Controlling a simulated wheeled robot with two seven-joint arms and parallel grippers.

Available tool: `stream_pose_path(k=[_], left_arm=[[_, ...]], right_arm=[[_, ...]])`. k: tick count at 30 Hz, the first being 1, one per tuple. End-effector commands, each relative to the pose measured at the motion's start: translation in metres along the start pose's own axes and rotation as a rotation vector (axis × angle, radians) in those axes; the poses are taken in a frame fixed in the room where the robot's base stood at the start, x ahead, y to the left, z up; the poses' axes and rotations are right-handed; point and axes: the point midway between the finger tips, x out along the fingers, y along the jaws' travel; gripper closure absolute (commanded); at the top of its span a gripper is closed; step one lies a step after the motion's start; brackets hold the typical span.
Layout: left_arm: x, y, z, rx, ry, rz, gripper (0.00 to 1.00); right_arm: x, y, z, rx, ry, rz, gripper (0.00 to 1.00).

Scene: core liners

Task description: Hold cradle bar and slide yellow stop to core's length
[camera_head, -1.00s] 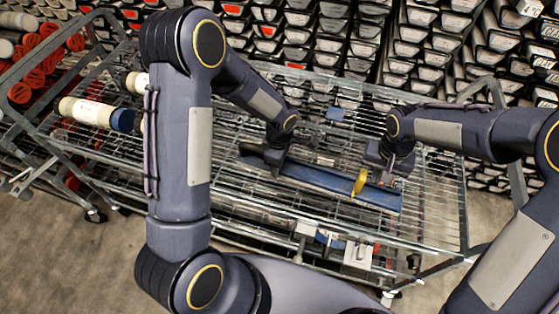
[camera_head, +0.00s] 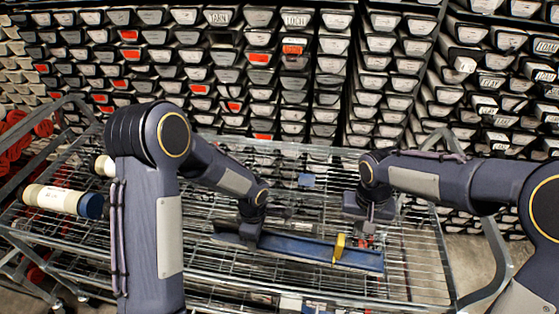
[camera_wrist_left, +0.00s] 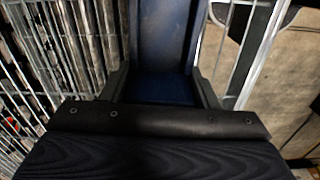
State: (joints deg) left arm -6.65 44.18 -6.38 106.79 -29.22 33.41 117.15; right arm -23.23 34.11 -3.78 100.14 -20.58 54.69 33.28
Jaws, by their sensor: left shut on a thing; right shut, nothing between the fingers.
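The blue cradle bar (camera_head: 300,249) lies lengthwise on the wire cart. The yellow stop (camera_head: 339,247) stands upright across it, toward its right end. My left gripper (camera_head: 249,236) is shut on the bar near its left end. In the left wrist view the bar (camera_wrist_left: 165,45) runs between my left fingers (camera_wrist_left: 163,88). My right gripper (camera_head: 366,238) is shut and empty, just right of the yellow stop and near the bar's far side. Whether it touches the stop or bar I cannot tell. No core is visible in the bar.
The wire cart (camera_head: 415,270) has raised tube handles at both ends. A cream cylinder with a blue end (camera_head: 62,201) lies at its left, partly beside my left arm. Racks of stacked core trays (camera_head: 290,90) fill the back. The cart's right side is bare mesh.

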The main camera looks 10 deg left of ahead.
Motion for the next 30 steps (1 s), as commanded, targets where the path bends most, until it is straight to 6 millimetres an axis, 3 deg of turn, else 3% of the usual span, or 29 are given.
stream_pose_path(k=[1,6,17,30], left_arm=[[-0.001,0.001,0.000,0.000,-0.001,0.002,0.43],[0.000,0.000,0.000,0.000,0.000,0.001,0.21],[-0.005,0.001,0.000,0.001,0.000,0.003,0.20],[-0.089,0.001,0.000,-0.001,-0.001,0.006,0.20]], right_arm=[[0.000,0.000,0.000,0.000,0.000,0.000,1.00],[0.000,0.000,0.000,0.000,0.000,0.000,1.00],[0.000,0.000,0.000,0.000,0.000,0.000,1.00],[0.000,0.000,0.000,0.000,0.000,0.000,1.00]])
